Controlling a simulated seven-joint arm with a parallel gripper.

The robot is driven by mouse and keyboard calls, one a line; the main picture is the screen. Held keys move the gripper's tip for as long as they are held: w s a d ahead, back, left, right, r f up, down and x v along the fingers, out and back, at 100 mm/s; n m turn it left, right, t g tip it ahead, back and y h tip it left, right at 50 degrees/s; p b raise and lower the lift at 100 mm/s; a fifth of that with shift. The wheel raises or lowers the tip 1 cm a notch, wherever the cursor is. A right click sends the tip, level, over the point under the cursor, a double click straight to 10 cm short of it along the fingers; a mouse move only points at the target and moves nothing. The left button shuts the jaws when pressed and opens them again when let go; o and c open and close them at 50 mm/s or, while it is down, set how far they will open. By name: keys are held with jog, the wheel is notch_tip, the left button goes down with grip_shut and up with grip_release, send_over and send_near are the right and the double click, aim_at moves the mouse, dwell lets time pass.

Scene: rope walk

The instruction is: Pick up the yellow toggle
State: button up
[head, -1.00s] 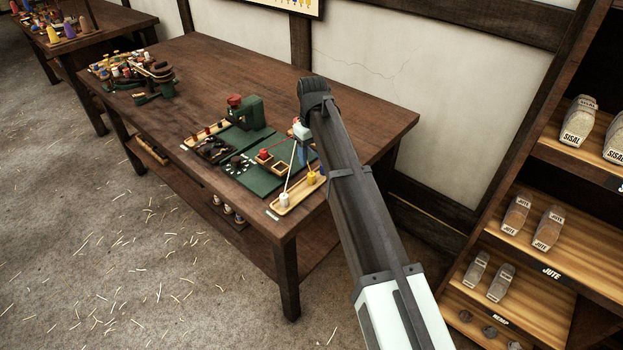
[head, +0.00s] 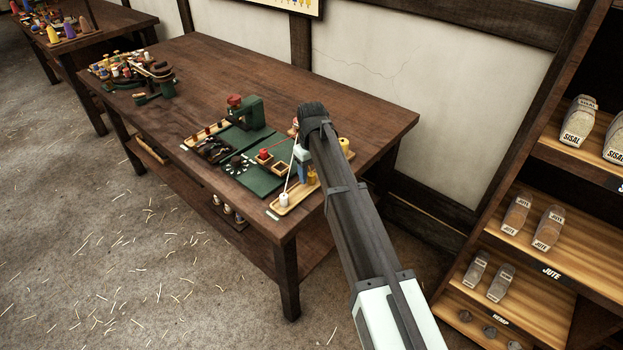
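A small yellow piece (head: 312,179), which looks like the yellow toggle, stands on the long wooden tray (head: 291,202) near the front right of the table. My gripper (head: 304,181) points down beside it, on its left in the picture, partly hidden by my arm. The fingers are too small to show whether they are open or whether they touch the piece. A second yellow piece (head: 343,144) shows farther back, just right of my arm; I cannot tell its kind.
A white spool (head: 284,200) stands at the tray's front end, with a pale thin rod beside it. Green mats (head: 250,182) with a red-topped box and dark pieces lie left. A green press (head: 247,112) stands behind.

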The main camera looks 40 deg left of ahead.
grip_shut()
jog(key=shift+r, duration=0.1)
dwell(0.3)
